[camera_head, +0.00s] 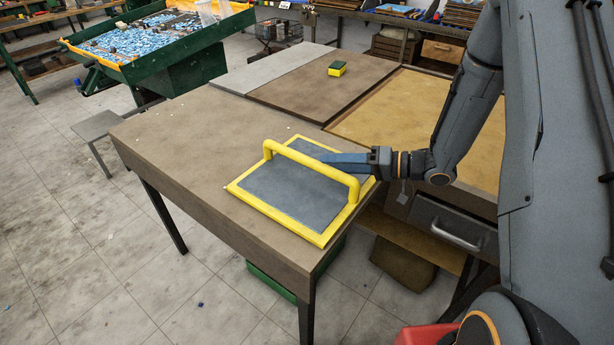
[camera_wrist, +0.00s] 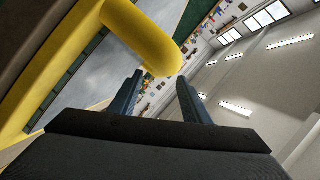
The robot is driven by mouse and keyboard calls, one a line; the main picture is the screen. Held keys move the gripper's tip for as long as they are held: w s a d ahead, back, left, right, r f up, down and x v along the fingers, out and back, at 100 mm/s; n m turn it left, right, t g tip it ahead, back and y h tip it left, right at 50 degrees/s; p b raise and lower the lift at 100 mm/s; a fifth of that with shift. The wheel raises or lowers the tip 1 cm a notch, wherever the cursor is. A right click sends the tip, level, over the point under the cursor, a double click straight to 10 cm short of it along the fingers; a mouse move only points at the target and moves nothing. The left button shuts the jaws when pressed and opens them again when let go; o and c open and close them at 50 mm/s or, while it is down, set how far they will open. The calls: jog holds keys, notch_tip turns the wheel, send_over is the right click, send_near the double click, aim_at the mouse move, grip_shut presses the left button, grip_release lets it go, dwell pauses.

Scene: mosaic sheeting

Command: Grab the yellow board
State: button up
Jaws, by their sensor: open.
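The yellow board (camera_head: 296,191) lies flat on the brown table near its front right corner. It has a yellow rim, a grey face and a raised yellow bar handle (camera_head: 312,168) along its length. My gripper (camera_head: 325,160) reaches in from the right at the handle's right part, low over the board. In the wrist view the yellow handle (camera_wrist: 146,38) curves just beyond my fingertips (camera_wrist: 158,80), which are apart with nothing between them. I cannot tell from these views whether a finger touches the handle.
The brown table (camera_head: 190,140) is mostly clear, with a few tiny light bits. A drawer with a metal handle (camera_head: 457,236) is at the right. A green-framed bench (camera_head: 190,70) stands back left.

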aim_at(310, 161)
jog(key=x, duration=0.2)
jog(key=shift+a+p, duration=0.3)
jog(key=shift+p, duration=0.1)
jog(key=p+x, duration=0.1)
jog(key=x, duration=0.1)
jog(key=p+x, duration=0.1)
jog(key=x, duration=0.2)
jog(key=shift+w, duration=0.25)
grip_shut()
jog(key=shift+w+d, duration=0.1)
dwell(0.7)
